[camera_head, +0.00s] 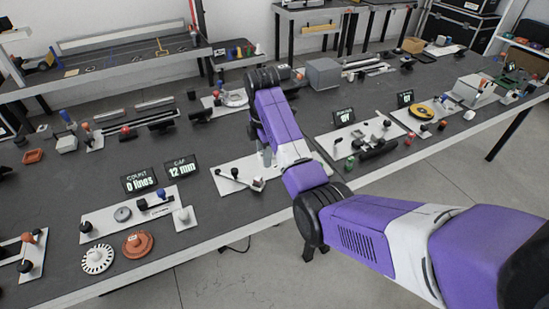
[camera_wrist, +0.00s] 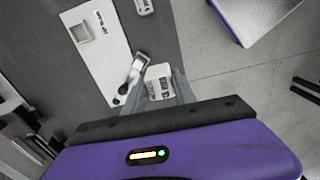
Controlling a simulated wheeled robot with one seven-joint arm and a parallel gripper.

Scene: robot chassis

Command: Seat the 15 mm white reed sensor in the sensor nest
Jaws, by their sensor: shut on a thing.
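My gripper (camera_wrist: 166,92) shows in the wrist view as two pale grey fingers, shut on a small white block with dark print (camera_wrist: 158,82), which I take for the white reed sensor. The block shows close beside a lever with a black knob (camera_wrist: 120,98) on a white plate (camera_wrist: 90,58). In the head view this plate (camera_head: 228,186) lies under the end of my arm, which largely hides the gripper. I cannot tell which part is the sensor nest, or whether the held block touches anything.
To the left in the head view stand two dark displays, reading 0 lines (camera_head: 139,181) and 12 mm (camera_head: 181,166). An orange disc (camera_head: 137,244) lies near the front edge. Another fixture plate (camera_head: 345,152) lies to the right.

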